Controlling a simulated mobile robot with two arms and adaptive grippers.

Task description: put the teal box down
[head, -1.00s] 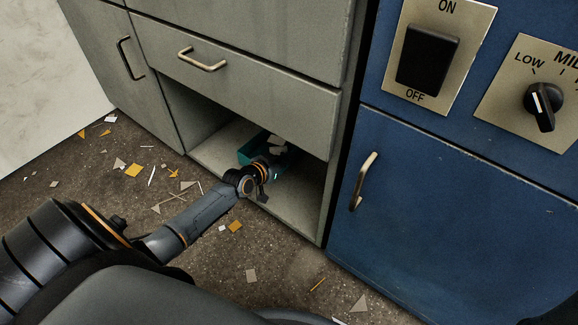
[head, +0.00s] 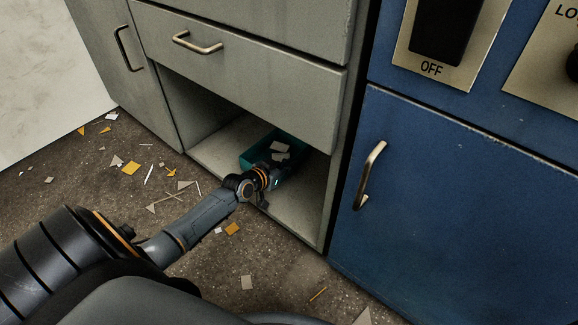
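The teal box (head: 249,158) is an open-topped tray inside the open compartment at the bottom of the grey cabinet. Pale grey pieces (head: 279,152) lie in it. My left gripper (head: 275,181) reaches into the compartment at the near side of the box. Its wrist hides part of the box's near side, and the fingertips are hard to make out. I cannot tell whether the fingers grip the wall, or whether the box rests fully on the compartment floor (head: 212,151). My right gripper is not in view.
The grey cabinet's drawer (head: 240,65) overhangs the compartment, and its side wall (head: 333,185) bounds it on the right. A blue cabinet (head: 440,210) with a handle stands to the right. Scraps, such as a yellow one (head: 131,168), litter the floor. Bare compartment floor shows left of the box.

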